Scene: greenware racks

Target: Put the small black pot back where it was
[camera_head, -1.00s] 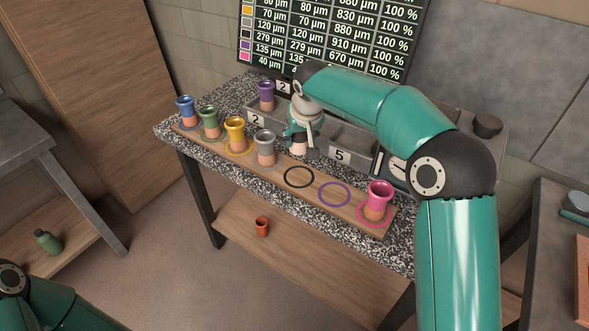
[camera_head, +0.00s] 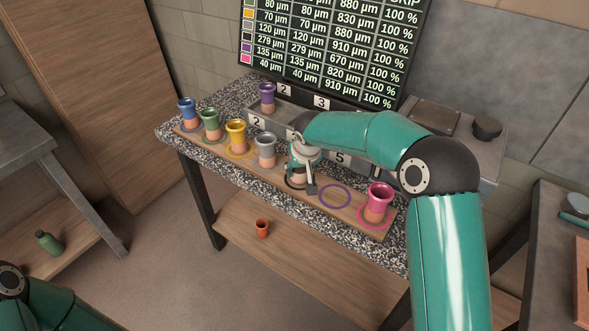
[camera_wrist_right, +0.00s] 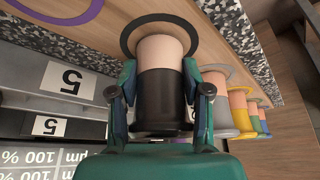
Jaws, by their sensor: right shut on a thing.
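The small black pot (camera_wrist_right: 160,98), black with a bare pinkish lower part, is held between the two fingers of my right gripper (camera_wrist_right: 160,92). In the head view my right gripper (camera_head: 303,170) is at the wooden board, and mostly hides the pot. The black ring (camera_wrist_right: 127,40) on the board lies around the pot's pinkish end in the wrist view; the ring also shows partly in the head view (camera_head: 288,184). I cannot tell whether the pot touches the board. My left gripper is out of view; only part of that arm shows.
The grey pot (camera_head: 266,148) stands close on the left, beyond it the yellow (camera_head: 236,135), green (camera_head: 210,122) and blue (camera_head: 187,110) pots. On the right are an empty purple ring (camera_head: 335,196) and the pink pot (camera_head: 378,203). A purple pot (camera_head: 267,96) stands behind.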

